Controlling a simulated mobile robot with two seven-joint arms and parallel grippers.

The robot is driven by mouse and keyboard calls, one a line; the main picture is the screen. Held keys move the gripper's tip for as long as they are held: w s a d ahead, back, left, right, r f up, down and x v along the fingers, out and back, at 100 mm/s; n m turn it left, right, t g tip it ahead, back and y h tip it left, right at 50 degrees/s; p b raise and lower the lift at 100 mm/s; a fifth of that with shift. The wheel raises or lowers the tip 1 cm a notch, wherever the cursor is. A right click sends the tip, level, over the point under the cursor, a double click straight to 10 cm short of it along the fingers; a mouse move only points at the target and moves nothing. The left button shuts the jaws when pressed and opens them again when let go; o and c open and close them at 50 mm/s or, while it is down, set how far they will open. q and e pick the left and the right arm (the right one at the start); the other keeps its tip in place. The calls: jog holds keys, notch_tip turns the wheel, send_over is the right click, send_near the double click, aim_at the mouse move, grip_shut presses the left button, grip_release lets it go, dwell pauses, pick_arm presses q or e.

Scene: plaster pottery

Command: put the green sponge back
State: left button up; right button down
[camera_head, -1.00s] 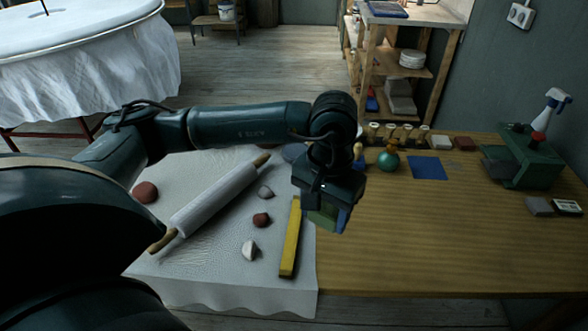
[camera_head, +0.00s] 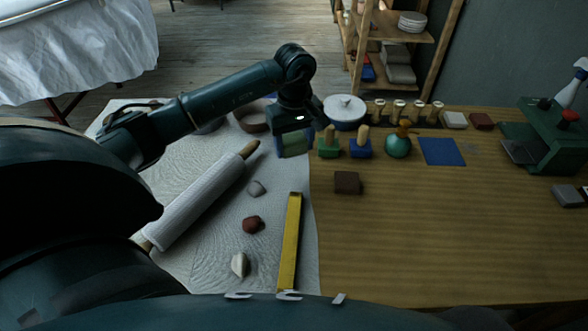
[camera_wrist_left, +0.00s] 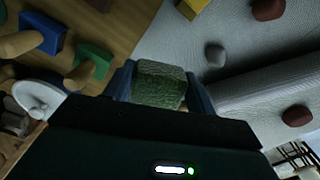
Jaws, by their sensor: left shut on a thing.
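My left gripper (camera_head: 293,150) is shut on the green sponge (camera_head: 294,144), at the far right part of the white cloth near its border with the bare wood. In the left wrist view the sponge (camera_wrist_left: 160,83) is a rough dark green block between the two fingers. I cannot tell whether it touches the surface below. My right gripper is not in view.
Just right of the sponge stand a green stamp (camera_head: 328,147) and a blue stamp (camera_head: 360,148) with wooden handles. A rolling pin (camera_head: 200,198), clay lumps and a yellow bar (camera_head: 291,240) lie nearer. The front right wood is clear.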

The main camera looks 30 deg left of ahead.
aim_at(295, 141)
pick_arm(q)
jog(key=shift+f, duration=3.55)
jog(key=shift+f, duration=0.25)
jog(key=o, duration=0.9)
notch_tip(295, 141, up, 12)
jog(key=shift+r, duration=0.25)
